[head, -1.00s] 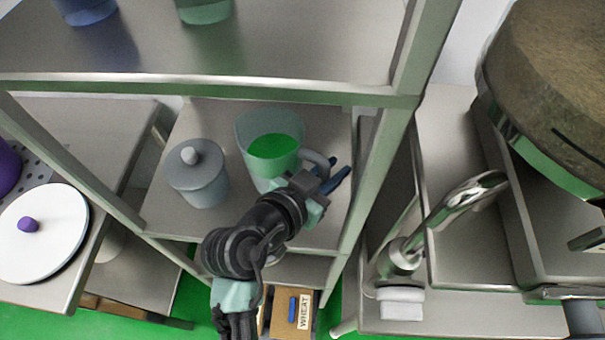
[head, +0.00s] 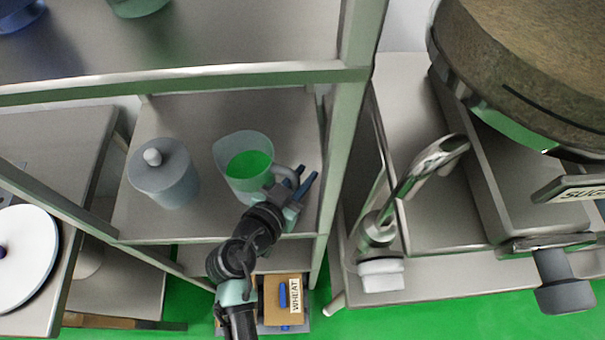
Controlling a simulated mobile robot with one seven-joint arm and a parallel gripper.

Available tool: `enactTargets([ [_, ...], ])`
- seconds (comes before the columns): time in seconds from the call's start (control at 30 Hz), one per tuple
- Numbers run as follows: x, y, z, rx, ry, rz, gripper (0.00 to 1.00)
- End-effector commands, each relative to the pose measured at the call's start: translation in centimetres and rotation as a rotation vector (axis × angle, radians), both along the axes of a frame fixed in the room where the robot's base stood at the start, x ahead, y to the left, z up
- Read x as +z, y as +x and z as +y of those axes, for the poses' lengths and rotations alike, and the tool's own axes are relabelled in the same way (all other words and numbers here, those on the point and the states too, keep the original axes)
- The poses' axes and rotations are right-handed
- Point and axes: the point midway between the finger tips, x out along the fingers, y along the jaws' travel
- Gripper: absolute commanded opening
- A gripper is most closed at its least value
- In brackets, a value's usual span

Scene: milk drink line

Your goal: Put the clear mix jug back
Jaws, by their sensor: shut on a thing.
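The clear mix jug (head: 240,146) is see-through, with green inside, and is at the middle shelf (head: 212,107) of the metal rack. It looks upright, with its handle on the right side. My gripper (head: 284,184) is shut on the jug's handle, reaching in from the front. The jaws are small and partly hidden by the wrist. I cannot tell whether the jug's base touches the shelf.
A grey lidded canister (head: 165,178) stands left of the jug. The upper shelf (head: 200,35) hangs above. A box marked WHEAT (head: 284,298) is below.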

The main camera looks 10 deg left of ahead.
Motion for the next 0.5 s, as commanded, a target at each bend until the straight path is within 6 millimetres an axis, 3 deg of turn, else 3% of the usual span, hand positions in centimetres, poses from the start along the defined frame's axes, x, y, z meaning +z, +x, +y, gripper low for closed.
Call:
enactTargets([
  [0.2, -0.05, 0.1, 0.02, 0.0, 0.002, -0.005, 0.0],
  [0.23, -0.25, 0.01, -0.02, -0.001, 0.0, 0.0, 0.23],
  [0.3, -0.13, 0.02, -0.02, -0.001, 0.0, 0.0, 0.36],
  [0.4, -0.12, 0.01, -0.02, -0.001, 0.0, 0.0, 0.51],
  [0.5, -0.12, 0.01, -0.02, -0.001, 0.0, 0.0, 0.51],
])
